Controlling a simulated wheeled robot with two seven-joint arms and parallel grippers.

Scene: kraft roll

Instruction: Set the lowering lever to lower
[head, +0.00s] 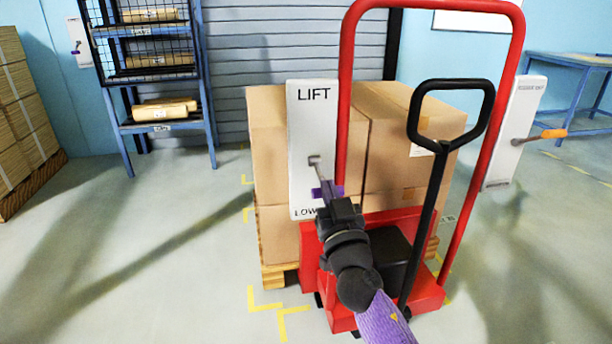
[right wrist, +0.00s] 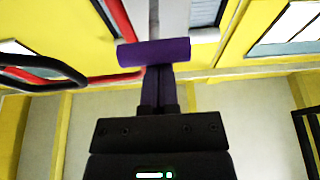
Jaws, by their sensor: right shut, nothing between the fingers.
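The lowering lever has a grey stem and a purple grip (right wrist: 153,52) on a white panel (head: 312,130) marked LIFT at the top and LOW… at the bottom. In the head view the grip (head: 328,190) sits below the pivot, nearer the lower word, which my arm partly covers. My right gripper (head: 330,198) is shut and empty, its fingertips at the grip. In the right wrist view the closed fingers (right wrist: 158,72) end right at the grip's edge; I cannot tell whether they touch. My left gripper is out of view.
A red pallet truck (head: 430,296) with a black handle (head: 450,82) stands close on the right. Cartons (head: 385,145) on a pallet are behind the panel. Another white panel (head: 510,130) has an orange-tipped lever (head: 553,134). Shelving (head: 166,128) stands back left; the left floor is open.

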